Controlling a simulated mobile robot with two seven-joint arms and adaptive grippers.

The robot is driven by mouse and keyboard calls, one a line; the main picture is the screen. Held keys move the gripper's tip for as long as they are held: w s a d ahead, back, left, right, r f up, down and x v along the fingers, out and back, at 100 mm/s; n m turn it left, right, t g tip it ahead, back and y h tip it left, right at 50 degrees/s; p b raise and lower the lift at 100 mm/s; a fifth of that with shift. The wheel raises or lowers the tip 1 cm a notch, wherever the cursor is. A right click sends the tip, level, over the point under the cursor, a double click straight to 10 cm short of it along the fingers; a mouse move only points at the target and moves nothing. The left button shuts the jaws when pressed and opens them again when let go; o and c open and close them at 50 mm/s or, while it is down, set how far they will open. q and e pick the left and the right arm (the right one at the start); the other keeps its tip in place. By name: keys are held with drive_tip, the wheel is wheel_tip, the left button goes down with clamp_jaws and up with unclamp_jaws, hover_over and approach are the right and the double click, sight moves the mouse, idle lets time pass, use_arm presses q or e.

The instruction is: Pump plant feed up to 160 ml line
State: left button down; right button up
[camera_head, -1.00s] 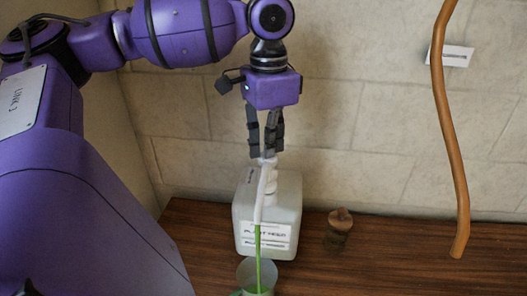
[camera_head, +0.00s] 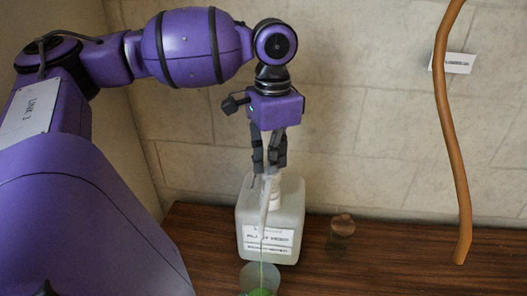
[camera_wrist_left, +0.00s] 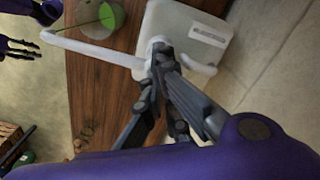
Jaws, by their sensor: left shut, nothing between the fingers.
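A whitish plant feed bottle (camera_head: 272,217) with a printed label stands on the wooden table. Its white pump spout (camera_head: 265,200) points toward the viewer, over a clear cup (camera_head: 256,281) with green liquid in the bottom. A thin strand hangs from the spout to the cup. My left gripper (camera_head: 266,170) is shut and empty, its fingertips down at the pump head. The left wrist view shows its fingers (camera_wrist_left: 165,62) against the pump top, the bottle (camera_wrist_left: 188,35), the long spout (camera_wrist_left: 90,48) and the cup (camera_wrist_left: 104,18). The fill lines are unreadable. My right gripper (camera_wrist_left: 20,46) appears at the left edge there.
A small round brownish clear object (camera_head: 341,227) stands right of the bottle. An orange-brown hose-like strip (camera_head: 450,140) hangs at the right, before a small white wall label (camera_head: 453,63). The stone wall is close behind. The table (camera_head: 400,255) is clear at right.

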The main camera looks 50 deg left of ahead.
use_arm(q)
drive_tip(key=shift+s+f, duration=0.1)
drive_tip(key=shift+f, duration=0.4)
drive_tip(key=shift+r, duration=0.1)
drive_tip(key=shift+r+p, duration=0.5)
drive_tip(key=shift+r, duration=2)
use_arm(e)
drive_tip(key=shift+w+r, duration=0.5)
drive_tip(key=shift+r, duration=0.2)
use_arm(q)
drive_tip(key=shift+f, duration=0.1)
use_arm(e)
drive_tip(key=shift+r, duration=0.15)
